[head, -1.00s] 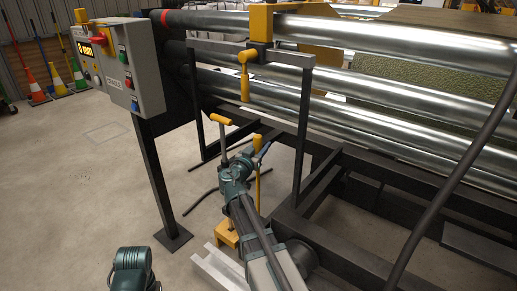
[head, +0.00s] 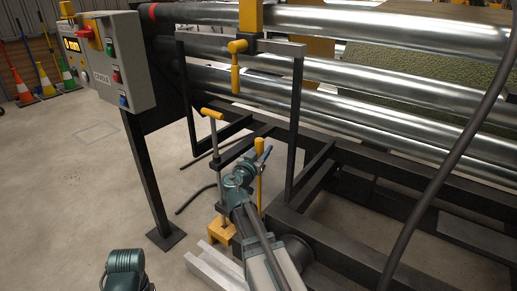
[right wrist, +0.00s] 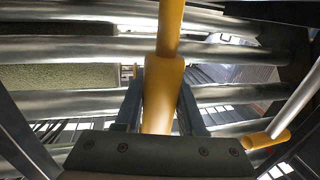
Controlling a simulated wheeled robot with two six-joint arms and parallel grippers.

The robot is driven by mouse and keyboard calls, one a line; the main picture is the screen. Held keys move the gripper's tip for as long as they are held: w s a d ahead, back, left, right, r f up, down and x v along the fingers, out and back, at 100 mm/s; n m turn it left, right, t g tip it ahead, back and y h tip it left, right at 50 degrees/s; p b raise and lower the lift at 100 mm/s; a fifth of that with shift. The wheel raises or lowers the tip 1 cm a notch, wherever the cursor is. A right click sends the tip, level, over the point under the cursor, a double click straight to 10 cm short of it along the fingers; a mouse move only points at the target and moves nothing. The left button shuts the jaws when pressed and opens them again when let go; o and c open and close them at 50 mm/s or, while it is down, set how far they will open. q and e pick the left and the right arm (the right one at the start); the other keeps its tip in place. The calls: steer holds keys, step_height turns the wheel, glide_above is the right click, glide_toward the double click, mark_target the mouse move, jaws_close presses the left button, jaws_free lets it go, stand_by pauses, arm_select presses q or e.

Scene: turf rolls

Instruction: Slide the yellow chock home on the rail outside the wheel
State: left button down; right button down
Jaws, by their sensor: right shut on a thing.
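The yellow chock (head: 220,231) sits low at the back end of a pale rail (head: 205,268) in the head view. A grey stem with a yellow T-grip (head: 211,113) rises above it; that grip also shows in the right wrist view (right wrist: 267,140). My right gripper (head: 259,160) is right of this stem, shut on an upright yellow handle (head: 259,185). The right wrist view shows the handle (right wrist: 162,95) between the two fingers. The arm hides its lower end, so I cannot tell what it joins. My left gripper is out of view.
A dark round wheel (head: 298,248) is partly hidden behind my right arm. A dark frame upright (head: 296,130) and steel rollers (head: 350,60) stand beyond. A yellow handle (head: 236,70) hangs above.

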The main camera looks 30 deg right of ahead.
steer(key=shift+s+d, duration=0.2)
steer(key=shift+s, duration=0.4)
steer(key=shift+c, duration=2.1)
jaws_free()
steer(key=shift+s, duration=0.15)
